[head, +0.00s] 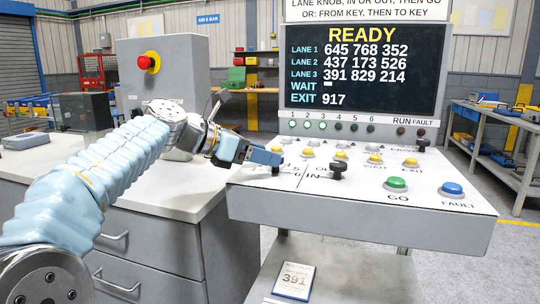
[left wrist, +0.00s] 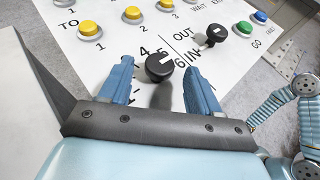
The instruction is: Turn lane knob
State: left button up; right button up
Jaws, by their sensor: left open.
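The lane knob (left wrist: 159,67) is black with a white mark pointing to the upper right in the left wrist view, among the printed numbers 4, 5 and 6. My left gripper (left wrist: 160,72) is open, with one blue finger on each side of the knob; I cannot tell whether either touches it. In the head view my left gripper (head: 262,156) is over the left part of the sloped panel (head: 400,196) and mostly hides this knob. The IN/OUT knob (head: 337,168) stands to its right; it also shows in the left wrist view (left wrist: 216,32).
Yellow buttons line the panel's upper part; a green GO button (head: 397,184) and blue FAULT button (head: 452,189) are at the front right. The screen (head: 360,65) reads READY. A red stop button (head: 149,61) is on the grey box at left. A card (head: 293,281) reads 391.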

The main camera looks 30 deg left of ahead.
pick_arm(q)
jog(key=shift+x, duration=1.25)
jog(key=c, duration=1)
